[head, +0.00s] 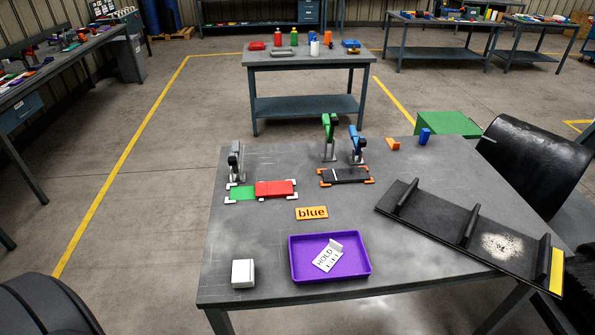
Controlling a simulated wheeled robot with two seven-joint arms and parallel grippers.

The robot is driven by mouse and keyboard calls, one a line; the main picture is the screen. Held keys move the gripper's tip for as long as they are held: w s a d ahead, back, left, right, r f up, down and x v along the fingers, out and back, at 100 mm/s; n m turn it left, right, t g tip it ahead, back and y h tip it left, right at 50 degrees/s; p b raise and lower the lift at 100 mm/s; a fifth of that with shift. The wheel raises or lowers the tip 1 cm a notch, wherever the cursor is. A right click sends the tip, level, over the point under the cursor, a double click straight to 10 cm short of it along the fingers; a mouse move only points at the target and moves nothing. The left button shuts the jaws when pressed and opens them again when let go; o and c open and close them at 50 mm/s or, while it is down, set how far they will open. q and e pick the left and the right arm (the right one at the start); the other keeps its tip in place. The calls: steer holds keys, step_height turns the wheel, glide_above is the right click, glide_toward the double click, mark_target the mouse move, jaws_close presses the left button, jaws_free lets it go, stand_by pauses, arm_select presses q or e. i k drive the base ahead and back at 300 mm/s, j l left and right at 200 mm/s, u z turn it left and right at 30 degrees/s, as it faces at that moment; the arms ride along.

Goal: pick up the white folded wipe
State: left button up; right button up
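The white folded wipe (243,273) looks like a small, thick white block. It lies at the front left of the grey table (250,215), left of a purple tray (305,276) and apart from it. Nothing covers it. Neither of my grippers shows in the head view.
The tray holds a white "HOLD" card (327,256). An orange "blue" plate (311,212) lies behind it. Green and red pieces (275,188) and clamps (329,135) stand farther back. A black cleated strip (430,218) lies at right. The table around the wipe is clear.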

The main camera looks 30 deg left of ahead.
mark_target(243, 270)
steer(key=u, duration=1.3)
